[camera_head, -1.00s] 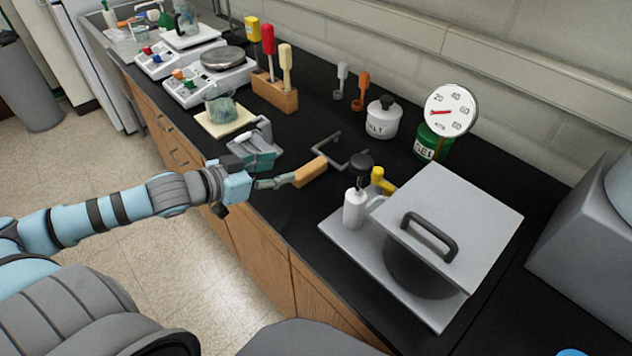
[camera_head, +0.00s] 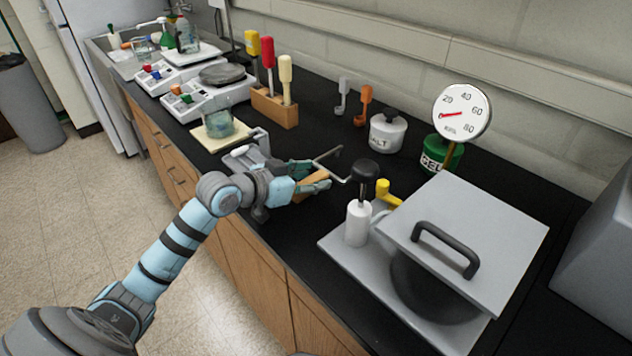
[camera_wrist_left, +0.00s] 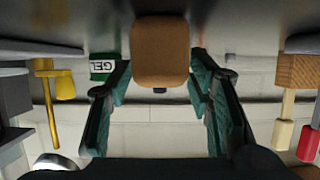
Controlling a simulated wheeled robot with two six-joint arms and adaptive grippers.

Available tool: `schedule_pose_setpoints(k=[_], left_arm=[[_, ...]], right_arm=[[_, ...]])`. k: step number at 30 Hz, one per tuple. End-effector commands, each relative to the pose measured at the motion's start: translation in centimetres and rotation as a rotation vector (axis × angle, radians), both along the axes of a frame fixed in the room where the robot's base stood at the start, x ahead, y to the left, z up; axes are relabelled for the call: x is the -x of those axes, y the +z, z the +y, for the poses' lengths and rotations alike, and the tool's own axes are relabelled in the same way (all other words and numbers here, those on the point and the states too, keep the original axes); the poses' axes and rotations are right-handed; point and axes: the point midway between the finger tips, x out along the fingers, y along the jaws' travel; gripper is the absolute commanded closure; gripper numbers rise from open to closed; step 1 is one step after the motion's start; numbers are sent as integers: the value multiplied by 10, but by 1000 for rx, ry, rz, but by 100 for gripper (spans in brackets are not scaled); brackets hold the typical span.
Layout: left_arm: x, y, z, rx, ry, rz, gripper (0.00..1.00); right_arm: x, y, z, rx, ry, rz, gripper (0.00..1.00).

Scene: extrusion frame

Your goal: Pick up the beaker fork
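The beaker fork lies on the black bench top, its wooden handle (camera_head: 311,184) towards me and its dark metal prongs (camera_head: 332,158) towards the back. My left gripper (camera_head: 324,175) is open at the handle in the head view, one finger on each side of it. In the left wrist view, the handle's blunt end (camera_wrist_left: 160,50) is between the two green fingers of my gripper (camera_wrist_left: 160,68). My right gripper is out of view.
A beaker (camera_head: 219,124) on a pale pad and a grey device (camera_head: 245,152) stand left. Jars (camera_head: 387,133) are behind.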

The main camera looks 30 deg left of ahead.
Motion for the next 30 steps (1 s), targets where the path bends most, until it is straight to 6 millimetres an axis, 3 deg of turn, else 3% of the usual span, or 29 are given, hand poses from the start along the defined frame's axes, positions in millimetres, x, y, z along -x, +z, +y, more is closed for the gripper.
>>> schedule_pose_setpoints(k=[1,8,16,20,26,30], left_arm=[[0,0,0,0,0,0,64],[0,0,0,0,1,0,100],[0,1,0,0,1,0,100],[0,12,0,1,0,-3,100],[0,60,1,-3,0,-6,100],[-1,116,1,-3,1,-9,100]], right_arm=[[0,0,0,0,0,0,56],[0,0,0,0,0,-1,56],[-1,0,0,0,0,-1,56],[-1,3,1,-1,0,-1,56],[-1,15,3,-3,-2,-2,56],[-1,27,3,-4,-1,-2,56]])
